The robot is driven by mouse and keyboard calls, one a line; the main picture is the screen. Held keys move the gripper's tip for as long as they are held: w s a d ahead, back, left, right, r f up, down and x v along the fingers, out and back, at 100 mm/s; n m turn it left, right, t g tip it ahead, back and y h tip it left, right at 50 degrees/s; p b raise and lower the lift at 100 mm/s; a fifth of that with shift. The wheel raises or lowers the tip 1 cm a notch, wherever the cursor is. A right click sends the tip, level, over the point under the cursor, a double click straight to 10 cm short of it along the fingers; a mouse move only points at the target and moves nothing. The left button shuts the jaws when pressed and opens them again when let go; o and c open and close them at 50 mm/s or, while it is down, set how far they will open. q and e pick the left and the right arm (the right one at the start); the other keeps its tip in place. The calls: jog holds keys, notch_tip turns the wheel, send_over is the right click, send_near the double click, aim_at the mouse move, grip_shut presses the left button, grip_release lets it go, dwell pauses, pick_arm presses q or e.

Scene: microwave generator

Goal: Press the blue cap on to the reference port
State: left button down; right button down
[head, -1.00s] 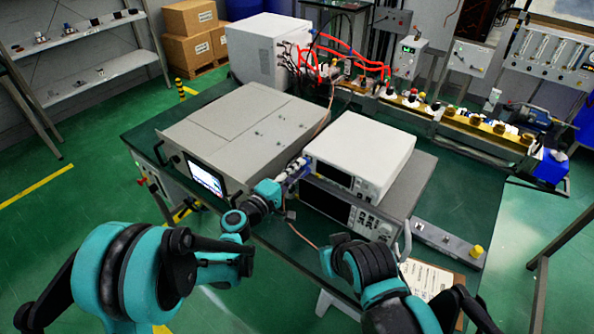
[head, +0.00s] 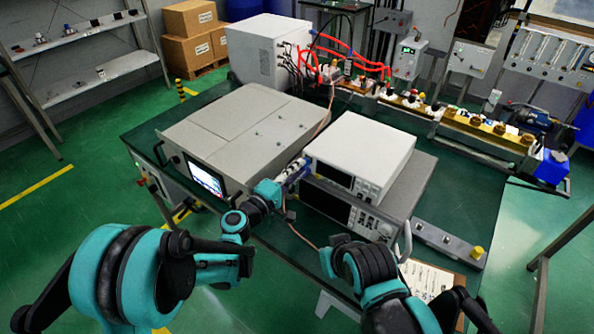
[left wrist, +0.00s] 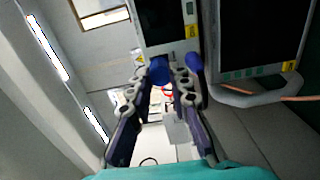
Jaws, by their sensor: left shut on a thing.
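My left gripper (head: 294,170) is at the front of the stacked white instrument (head: 360,155), beside the grey box with the lit screen (head: 208,178). In the left wrist view its two fingers (left wrist: 160,78) are closed in on a small round blue cap (left wrist: 159,70), which sits between the fingertips. Another dark blue rounded shape (left wrist: 193,62) shows at the right fingertip; I cannot tell if it is part of the finger. I cannot make out the reference port. My right arm ends low in the head view; its fingers are hidden.
A thin copper-coloured cable hangs near the left gripper. A grey bar (head: 440,238) with a yellow knob (head: 478,252) lies on the green table (head: 465,190) at right, with a clipboard (head: 428,280) in front. Boxes (head: 195,45) stand at the back.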

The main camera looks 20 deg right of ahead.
pick_arm(q)
jog(key=shift+w+d, duration=0.3)
jog(key=shift+d, duration=0.05)
jog(key=c, duration=1.3)
grip_release()
jog(key=v, duration=1.2)
jog(key=shift+s, duration=0.1)
